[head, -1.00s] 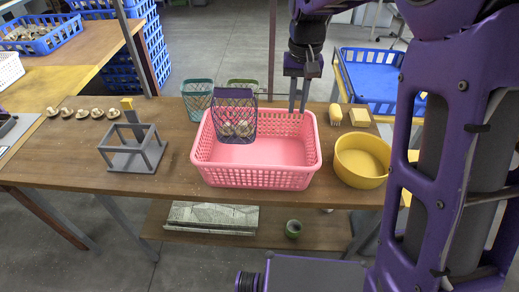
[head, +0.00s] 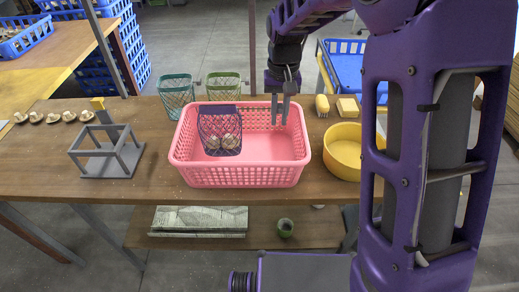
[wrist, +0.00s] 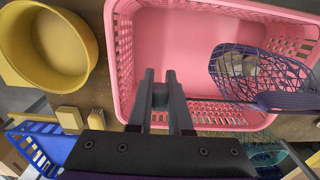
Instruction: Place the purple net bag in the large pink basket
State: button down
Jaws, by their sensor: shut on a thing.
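The purple net bag (head: 219,133) hangs upright inside the large pink basket (head: 240,177), toward its left back part, with pale mushrooms in its lower end. I cannot tell whether it touches the basket floor. The bag also shows at the right in the wrist view (wrist: 262,75), over the basket (wrist: 125,60). My gripper (head: 280,120) points down over the basket's back right part, to the right of the bag. Its fingers (wrist: 160,76) are close together. The bag moves with it, but the place where the fingers hold it cannot be made out.
A yellow bowl (head: 343,165) stands close to the basket's right side. A teal net basket (head: 176,95) and a green one (head: 223,86) stand behind it. A grey frame stand (head: 107,158) and several mushrooms (head: 53,117) are at the left.

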aim_at(280, 106)
notch_tip(280, 106, down, 8)
jog(key=b, duration=0.1)
jog(key=shift+r, duration=0.2)
jog(key=shift+f, duration=0.15)
jog(key=c, duration=0.8)
grip_release()
jog(key=shift+c, duration=0.2)
notch_tip(280, 106, up, 12)
jog(key=shift+r+p, duration=0.15)
jog(key=shift+p, duration=0.8)
